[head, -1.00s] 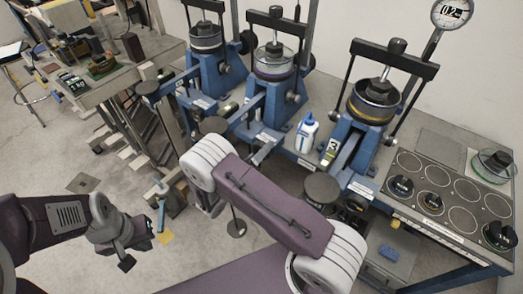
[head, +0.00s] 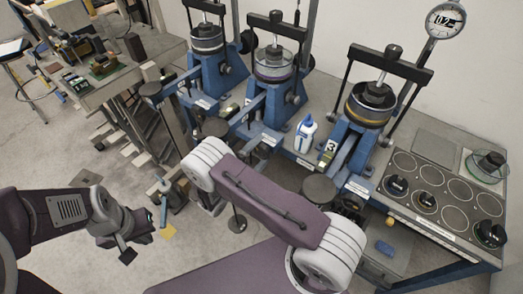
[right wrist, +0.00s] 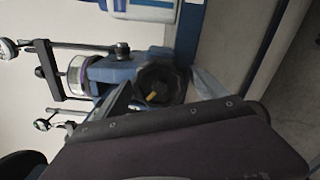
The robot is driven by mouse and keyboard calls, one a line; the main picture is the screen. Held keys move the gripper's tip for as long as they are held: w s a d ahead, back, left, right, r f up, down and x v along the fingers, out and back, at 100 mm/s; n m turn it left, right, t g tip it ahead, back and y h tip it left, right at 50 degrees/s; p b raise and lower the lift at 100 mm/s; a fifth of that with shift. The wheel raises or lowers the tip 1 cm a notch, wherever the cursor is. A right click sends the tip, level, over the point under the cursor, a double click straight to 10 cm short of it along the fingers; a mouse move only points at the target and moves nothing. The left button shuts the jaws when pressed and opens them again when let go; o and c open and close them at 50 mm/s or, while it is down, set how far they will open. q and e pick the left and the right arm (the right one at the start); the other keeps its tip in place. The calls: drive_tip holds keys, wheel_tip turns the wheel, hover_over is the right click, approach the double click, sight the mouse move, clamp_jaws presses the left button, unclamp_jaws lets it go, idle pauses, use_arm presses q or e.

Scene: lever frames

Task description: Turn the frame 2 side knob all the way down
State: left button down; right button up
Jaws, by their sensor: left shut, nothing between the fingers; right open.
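Frame 2 is the middle blue lever frame (head: 273,95), with a black crossbar and a clear purple-ringed cylinder. In the right wrist view a black lobed knob (right wrist: 158,83) with a yellow mark sits at the side of a blue frame with a purple-ringed cylinder (right wrist: 76,76). What look like my right gripper's open fingers (right wrist: 158,97) lie on either side of this knob; contact cannot be told. In the head view the right gripper is hidden behind my purple arm, and I cannot make out the knob. My left gripper (head: 137,243) is shut and empty at lower left, away from the frames.
Frame 3 (head: 368,108) stands right of frame 2, and another frame (head: 205,55) stands left of it. A white bottle (head: 305,135) stands between frames 2 and 3. A bench with round weights (head: 397,186) is at right. Open floor lies at left.

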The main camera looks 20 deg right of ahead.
drive_tip(key=v, duration=0.5)
drive_tip(key=shift+s+a+b, duration=0.2)
drive_tip(key=shift+a+b, duration=0.05)
drive_tip(key=shift+b, duration=0.1)
